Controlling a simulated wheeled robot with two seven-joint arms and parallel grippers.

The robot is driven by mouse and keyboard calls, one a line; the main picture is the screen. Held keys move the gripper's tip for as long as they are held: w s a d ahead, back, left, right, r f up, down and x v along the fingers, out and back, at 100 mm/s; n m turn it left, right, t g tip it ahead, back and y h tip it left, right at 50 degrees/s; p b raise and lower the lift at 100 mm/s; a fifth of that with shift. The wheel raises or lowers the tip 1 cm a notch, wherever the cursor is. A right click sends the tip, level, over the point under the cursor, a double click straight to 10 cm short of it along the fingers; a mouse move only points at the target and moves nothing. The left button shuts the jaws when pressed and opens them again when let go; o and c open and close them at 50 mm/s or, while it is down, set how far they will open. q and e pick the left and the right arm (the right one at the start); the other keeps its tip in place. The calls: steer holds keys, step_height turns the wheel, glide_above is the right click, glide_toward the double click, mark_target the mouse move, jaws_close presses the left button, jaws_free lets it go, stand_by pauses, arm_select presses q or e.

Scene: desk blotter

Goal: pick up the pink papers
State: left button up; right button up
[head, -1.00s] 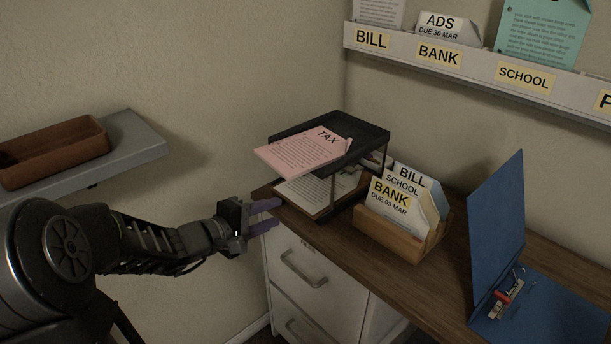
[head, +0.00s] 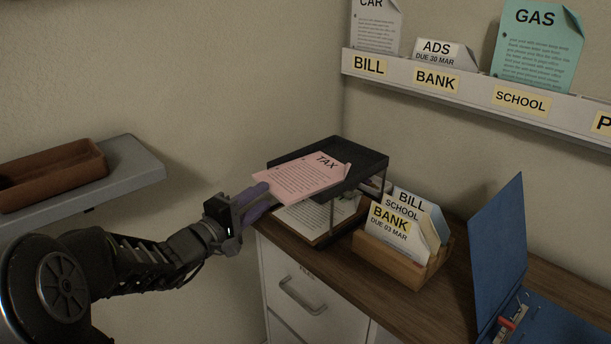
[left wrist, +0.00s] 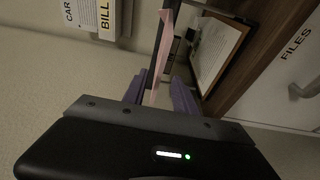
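The pink papers (head: 302,178), marked TAX, lie on the top tier of a black two-tier tray (head: 369,164) and overhang its left side. My left gripper (head: 259,198) is at their overhanging left edge, its purple fingers partly overlapping it in the head view. In the left wrist view the papers (left wrist: 160,55) appear edge-on between the spread fingers of the left gripper (left wrist: 157,92), with gaps on both sides. The left gripper is open. My right gripper is not in view.
White papers (head: 297,220) lie on the lower tier. A wooden sorter (head: 395,260) with BILL, SCHOOL and BANK papers stands right of the tray on the desk. A blue binder (head: 497,260) stands open farther right. A grey shelf with a brown box (head: 55,175) is at left.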

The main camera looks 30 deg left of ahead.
mark_target(271, 192)
arm_select(q)
steer(key=shift+w+d, duration=0.15)
steer(key=shift+w, duration=1.15)
steer(key=shift+w+d, duration=0.15)
steer(key=shift+w, duration=1.15)
jaws_close()
